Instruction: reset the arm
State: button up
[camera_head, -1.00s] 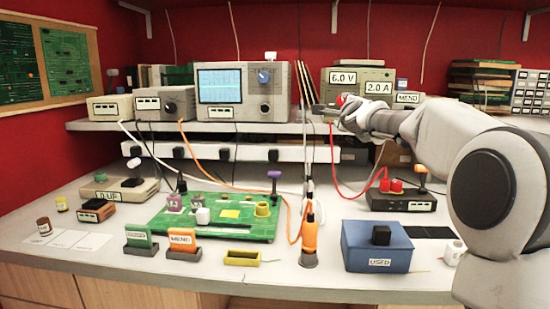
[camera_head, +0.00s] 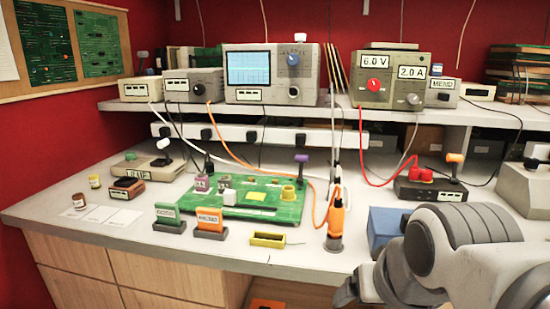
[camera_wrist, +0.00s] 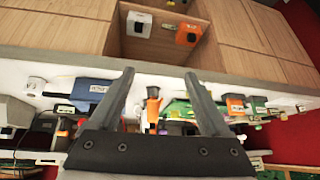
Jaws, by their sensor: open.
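My arm folds down at the right front in the head view, in front of the bench edge. My gripper (camera_wrist: 160,82) shows in the wrist view with its two fingers spread apart and nothing between them that it grips. In the head view its end is only partly visible at the bottom, low beside the arm. The power supply (camera_head: 388,75) with a red knob and the labels 6.0 V and 2.0 A stands on the shelf, clear of my gripper.
The bench holds a green circuit board (camera_head: 243,205), an orange screwdriver-like tool (camera_head: 336,222), a yellow tray (camera_head: 268,240) and a blue box (camera_head: 384,225) partly hidden by my arm. Wooden cabinet fronts (camera_head: 90,270) lie below. An open cubby (camera_wrist: 160,45) shows in the wrist view.

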jog(key=s+d+f+g, duration=0.1)
jog(key=s+d+f, duration=0.15)
jog(key=s, duration=0.25)
notch_tip(320, 180, up, 17)
jog(key=a+p, duration=0.1)
jog(key=p, duration=1.6)
jog(key=shift+w+r+n, duration=0.15)
jog(key=shift+w+n, duration=0.15)
